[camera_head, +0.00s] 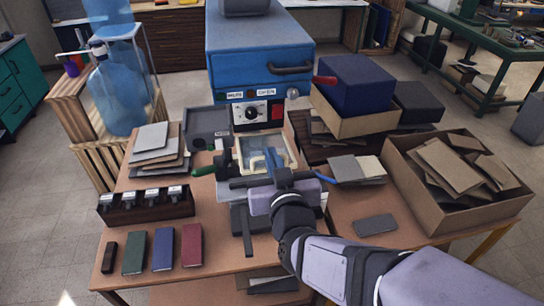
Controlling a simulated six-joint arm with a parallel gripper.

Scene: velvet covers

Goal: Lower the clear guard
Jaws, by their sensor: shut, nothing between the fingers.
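The clear guard (250,143) appears as a pale-framed, see-through panel below the front of a blue machine (258,52), at the middle of the bench. Its exact tilt is hard to tell from this view. My gripper (274,163) reaches in from the lower right and is in front of the panel, overlapping its lower part in the picture. The gripper is shut and empty. Whether its fingertips touch the guard cannot be told. My wrist and the dark gripper parts hide the near edge of the guard and some of the fixture below it.
A green handle (203,171) sticks out left of the guard, with stacked grey boards (153,150) farther left. Stacked sheets (357,169) and a large open box (457,170) stand right. Coloured books (163,249) lie at the front left. A red-tipped lever (325,80) juts from the machine.

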